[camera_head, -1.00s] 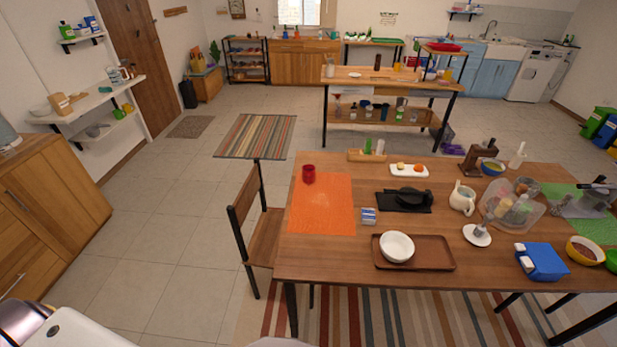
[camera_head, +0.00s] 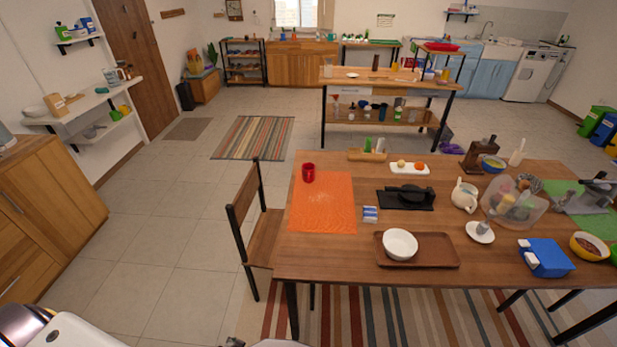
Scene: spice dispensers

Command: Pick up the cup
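A small red cup (camera_head: 308,173) stands upright on the wooden table (camera_head: 335,270), at the far left edge of an orange mat (camera_head: 322,205). Nothing touches the cup except what is under it. Neither gripper can be made out. Only white and metallic parts of my own body show at the bottom left corner and bottom edge, well apart from the cup.
A white bowl (camera_head: 400,244) sits on a brown tray (camera_head: 440,252). A wooden chair (camera_head: 256,225) stands at the table's left. Floor farther left is clear.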

